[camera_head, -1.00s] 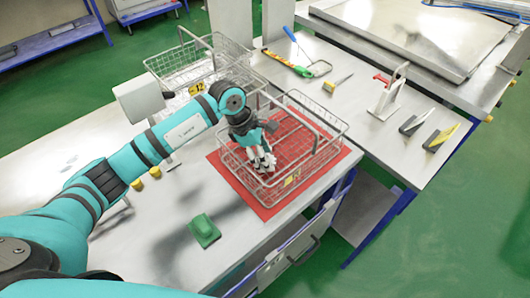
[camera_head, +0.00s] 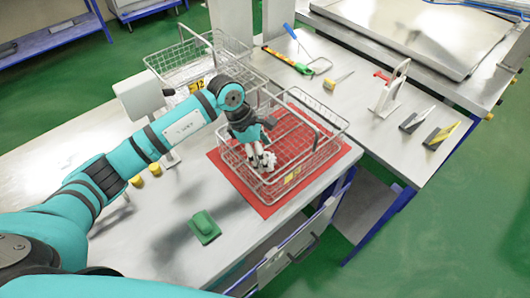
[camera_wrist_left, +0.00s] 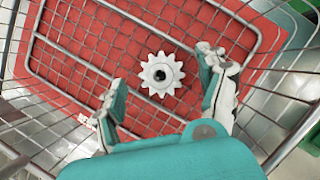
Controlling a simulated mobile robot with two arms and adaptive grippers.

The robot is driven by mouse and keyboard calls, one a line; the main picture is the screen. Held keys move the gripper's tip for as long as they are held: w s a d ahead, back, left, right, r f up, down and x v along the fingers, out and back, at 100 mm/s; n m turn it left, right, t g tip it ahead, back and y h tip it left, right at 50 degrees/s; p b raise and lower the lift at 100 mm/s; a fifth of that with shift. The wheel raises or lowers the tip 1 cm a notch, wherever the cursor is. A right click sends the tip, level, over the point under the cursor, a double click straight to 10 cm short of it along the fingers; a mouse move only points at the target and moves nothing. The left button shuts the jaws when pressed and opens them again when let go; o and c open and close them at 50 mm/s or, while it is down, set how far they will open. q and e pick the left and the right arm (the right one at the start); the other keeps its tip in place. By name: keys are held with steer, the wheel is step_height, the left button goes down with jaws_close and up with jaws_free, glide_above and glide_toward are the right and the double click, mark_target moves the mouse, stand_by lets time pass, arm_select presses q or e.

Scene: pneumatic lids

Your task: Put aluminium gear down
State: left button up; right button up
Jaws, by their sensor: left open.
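The aluminium gear (camera_wrist_left: 162,74) is a pale toothed disc with a dark centre hole. In the left wrist view it appears flat over the bottom mesh of the wire basket (camera_wrist_left: 75,75), face towards the camera. My left gripper (camera_head: 262,163) reaches down into the front wire basket (camera_head: 325,150) in the head view. Its two fingers are spread to either side of the gear in the wrist view, with visible gaps, so the gear is not gripped. In the head view the gear is hard to tell from the pale fingertips. My right gripper is not in view.
The basket stands on a red mat (camera_head: 346,158) on the metal table. A second wire basket (camera_head: 165,60) stands behind. A green block (camera_head: 204,227) lies in front, and yellow knobs (camera_head: 137,181) sit at left. Tools and holders occupy the right-hand table.

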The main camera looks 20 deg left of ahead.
arm_select(q)
steer(key=b+v, duration=0.2)
steer(key=v, duration=0.9)
steer(key=shift+s, duration=0.15)
